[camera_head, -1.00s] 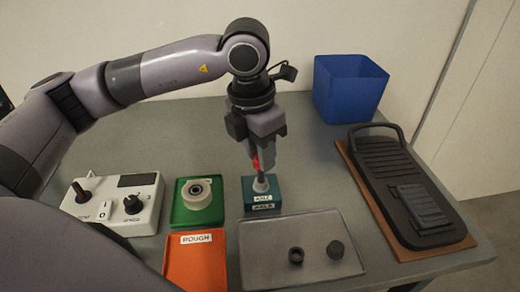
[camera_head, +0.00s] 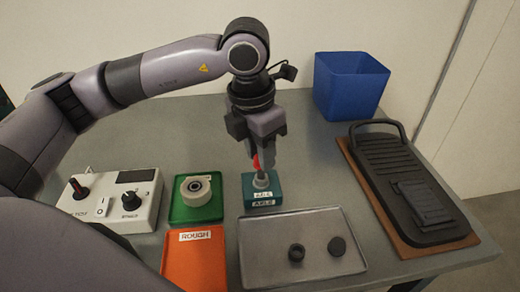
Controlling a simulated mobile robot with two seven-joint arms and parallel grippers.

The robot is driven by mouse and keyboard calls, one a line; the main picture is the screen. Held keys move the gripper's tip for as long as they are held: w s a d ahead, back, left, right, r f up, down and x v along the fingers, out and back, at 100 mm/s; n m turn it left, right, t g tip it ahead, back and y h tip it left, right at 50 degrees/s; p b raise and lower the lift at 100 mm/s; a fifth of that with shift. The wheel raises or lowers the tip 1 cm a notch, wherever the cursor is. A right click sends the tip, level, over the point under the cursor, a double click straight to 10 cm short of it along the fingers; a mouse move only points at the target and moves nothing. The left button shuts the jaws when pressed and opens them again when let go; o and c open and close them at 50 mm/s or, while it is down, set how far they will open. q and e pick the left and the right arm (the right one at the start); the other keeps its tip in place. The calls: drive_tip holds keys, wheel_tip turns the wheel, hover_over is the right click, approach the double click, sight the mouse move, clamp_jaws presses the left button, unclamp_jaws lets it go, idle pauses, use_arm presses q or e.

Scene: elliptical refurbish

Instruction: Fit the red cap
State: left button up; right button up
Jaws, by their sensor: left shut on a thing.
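My left gripper (camera_head: 259,160) points down over the teal block (camera_head: 262,199), which has white labels on its front and a light round post on top. The gripper is shut on the red cap (camera_head: 256,163), of which only a small strip shows between the fingers. The cap is just above the post or touching it; I cannot tell which. My right gripper is not in view.
A grey tray (camera_head: 270,255) with two dark round parts lies in front of the block. Left are a green tray (camera_head: 180,212) with a white wheel, an orange tray (camera_head: 192,262) marked ROUGH and a white control box (camera_head: 92,202). A blue bin (camera_head: 350,88) and black board (camera_head: 410,185) stand right.

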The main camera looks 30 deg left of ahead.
use_arm(q)
drive_tip(key=o, duration=1.1)
drive_tip(key=shift+s+a+r, duration=0.1)
drive_tip(key=shift+s+r, duration=0.1)
drive_tip(key=shift+r, duration=1.55)
drive_tip(key=shift+s+a+r, duration=0.1)
drive_tip(key=shift+s+r, duration=0.1)
drive_tip(key=shift+r, duration=1.55)
drive_tip(key=shift+s, duration=0.1)
